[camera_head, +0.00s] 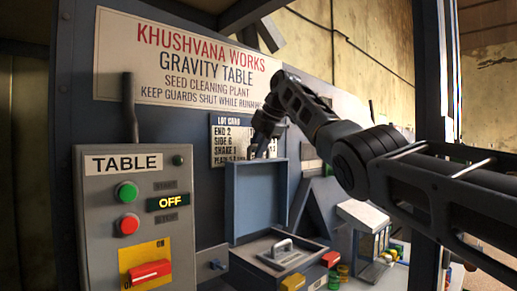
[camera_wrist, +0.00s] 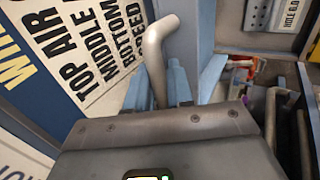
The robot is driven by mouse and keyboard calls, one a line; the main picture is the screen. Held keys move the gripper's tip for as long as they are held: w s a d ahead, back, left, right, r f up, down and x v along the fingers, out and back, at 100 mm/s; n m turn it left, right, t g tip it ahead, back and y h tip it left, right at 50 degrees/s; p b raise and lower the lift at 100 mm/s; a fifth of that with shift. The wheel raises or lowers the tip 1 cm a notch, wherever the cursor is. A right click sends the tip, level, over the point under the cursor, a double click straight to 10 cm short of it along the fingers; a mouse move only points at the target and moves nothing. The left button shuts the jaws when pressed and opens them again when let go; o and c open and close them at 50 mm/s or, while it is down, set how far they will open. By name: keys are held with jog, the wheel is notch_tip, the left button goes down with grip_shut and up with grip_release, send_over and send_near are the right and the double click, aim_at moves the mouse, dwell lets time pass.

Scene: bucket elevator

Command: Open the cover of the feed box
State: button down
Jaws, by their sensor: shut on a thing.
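The feed box (camera_head: 240,256) is a low blue-grey box at the lower middle of the head view. Its cover (camera_head: 259,200) stands upright at the back, with its recessed inner face towards me. A dark piece with a pale handle (camera_head: 284,248) sits in the box opening. My gripper (camera_head: 262,146) is at the cover's top edge. In the wrist view, my gripper (camera_wrist: 163,95) is shut on a bent grey handle (camera_wrist: 158,55), with a blue finger on either side. The handle's lower end is hidden behind my gripper body.
A grey control box (camera_head: 137,215) marked TABLE, with buttons and an OFF display (camera_head: 167,203), stands at left. A lot card (camera_head: 229,135) hangs behind my gripper. A blue post (camera_head: 432,60) and a pale bin (camera_head: 368,215) are at right, near my arm.

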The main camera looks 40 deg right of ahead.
jog(key=shift+f, duration=0.2)
jog(key=c, duration=1.2)
grip_release()
jog(key=shift+o, duration=0.2)
jog(key=b+v, duration=0.1)
jog(key=v, duration=0.7)
jog(key=shift+b, duration=0.35)
jog(key=shift+w, duration=0.15)
